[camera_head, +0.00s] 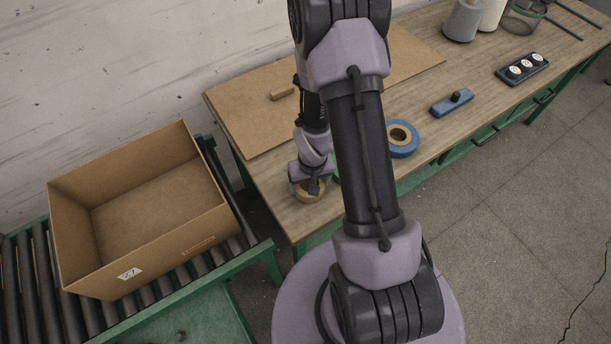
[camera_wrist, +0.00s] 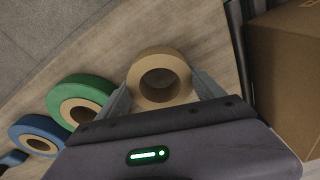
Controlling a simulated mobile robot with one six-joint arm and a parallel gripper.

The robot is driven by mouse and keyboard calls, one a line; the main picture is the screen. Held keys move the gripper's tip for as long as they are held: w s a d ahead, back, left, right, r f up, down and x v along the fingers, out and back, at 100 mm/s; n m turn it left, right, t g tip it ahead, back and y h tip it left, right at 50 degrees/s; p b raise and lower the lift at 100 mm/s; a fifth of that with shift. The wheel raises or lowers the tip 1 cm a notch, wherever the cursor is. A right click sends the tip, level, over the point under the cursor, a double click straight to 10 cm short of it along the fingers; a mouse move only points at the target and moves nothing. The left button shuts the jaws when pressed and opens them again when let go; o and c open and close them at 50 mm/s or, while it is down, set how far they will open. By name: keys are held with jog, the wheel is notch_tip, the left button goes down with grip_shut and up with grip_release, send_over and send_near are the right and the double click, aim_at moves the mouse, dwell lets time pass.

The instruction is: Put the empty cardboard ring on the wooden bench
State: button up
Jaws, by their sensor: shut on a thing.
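The empty cardboard ring (camera_wrist: 160,57) is plain tan with an open hole. In the wrist view it sits between the two fingers of my gripper (camera_wrist: 161,92), which is shut on it. In the head view the ring (camera_head: 308,193) shows below my gripper (camera_head: 311,186), at the near left end of the wooden bench (camera_head: 284,208). The bench top (camera_wrist: 110,50) also lies behind the ring in the wrist view. I cannot tell whether the ring touches the bench or is just above it.
A green tape roll (camera_wrist: 85,98) lies close beside the ring. A blue tape roll (camera_head: 403,140) lies beyond it. A cardboard box (camera_head: 150,262) stands on rollers at the left. A brown board (camera_head: 240,125) with a small block (camera_head: 282,93) covers the bench's back.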

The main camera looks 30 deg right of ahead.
jog(key=shift+s+a+f, duration=0.1)
jog(key=shift+a+f, duration=0.1)
jog(key=shift+f, duration=0.7)
jog(key=shift+w+a+r, duration=0.1)
jog(key=shift+w+a, duration=0.15)
jog(key=shift+w, duration=0.05)
jog(key=shift+s+d, duration=0.25)
jog(key=shift+d, duration=0.05)
jog(key=o, duration=1.3)
jog(key=shift+w+a, duration=0.1)
jog(key=shift+o, duration=0.2)
